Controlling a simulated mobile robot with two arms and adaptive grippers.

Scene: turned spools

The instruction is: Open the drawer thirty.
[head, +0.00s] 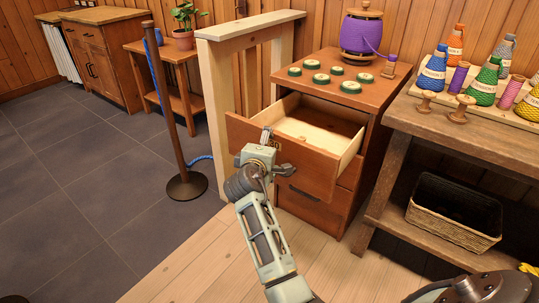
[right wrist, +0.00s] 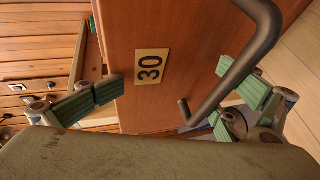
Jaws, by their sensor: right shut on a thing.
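My left gripper is not in view.
The cabinet top (head: 330,88) holds green discs and a large purple spool (head: 361,33). A workbench (head: 460,125) with colored cones and a basket (head: 453,212) stands at right. A pale wooden post frame (head: 215,90) and a rope stand (head: 187,185) are at left.

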